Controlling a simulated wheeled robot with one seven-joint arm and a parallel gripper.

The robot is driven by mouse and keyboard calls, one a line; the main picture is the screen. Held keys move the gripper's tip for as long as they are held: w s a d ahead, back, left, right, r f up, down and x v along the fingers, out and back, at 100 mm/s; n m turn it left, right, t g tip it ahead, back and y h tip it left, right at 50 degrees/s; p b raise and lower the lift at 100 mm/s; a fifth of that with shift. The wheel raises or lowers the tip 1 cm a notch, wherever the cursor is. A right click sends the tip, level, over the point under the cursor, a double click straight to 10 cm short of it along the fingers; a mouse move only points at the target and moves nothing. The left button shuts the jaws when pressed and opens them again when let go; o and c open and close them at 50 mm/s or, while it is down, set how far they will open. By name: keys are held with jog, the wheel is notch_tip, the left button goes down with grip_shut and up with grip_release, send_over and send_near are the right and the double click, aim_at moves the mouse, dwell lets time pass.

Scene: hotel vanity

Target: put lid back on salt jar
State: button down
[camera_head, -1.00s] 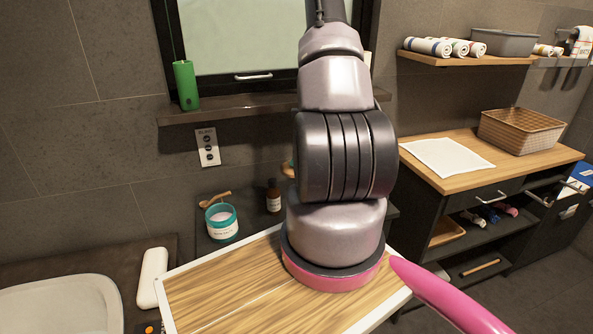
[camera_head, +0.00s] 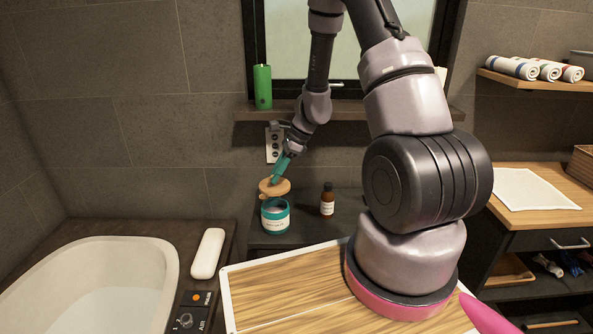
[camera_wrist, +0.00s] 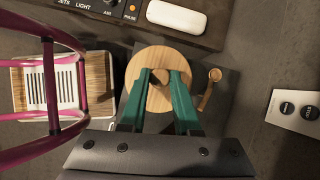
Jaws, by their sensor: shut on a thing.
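The salt jar (camera_head: 275,220) is teal with a white label and white contents, and stands open on the dark side table near the wall. My gripper (camera_head: 280,177) has teal fingers shut on the round wooden lid (camera_head: 274,187) by its knob. The lid is held a little above the jar, apart from it, and looks slightly tilted. In the wrist view the lid (camera_wrist: 146,94) is between my fingertips (camera_wrist: 161,76), and the jar is hidden, seemingly beneath it.
A wooden spoon (camera_wrist: 208,90) lies beside the lid in the wrist view. A brown bottle (camera_head: 327,202) stands right of the jar. A green candle (camera_head: 262,88) is on the ledge above. A white bottle-like object (camera_head: 208,253) lies by the bathtub (camera_head: 172,268).

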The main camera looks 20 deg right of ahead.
aim_at(281, 183)
jog(key=shift+a+f, duration=0.1)
jog(key=shift+f, duration=3.1)
jog(key=shift+f, duration=0.15)
jog(key=c, duration=0.5)
grip_release()
jog(key=shift+c, duration=0.2)
jog(key=o, duration=0.5)
jog(key=shift+r, duration=3.55)
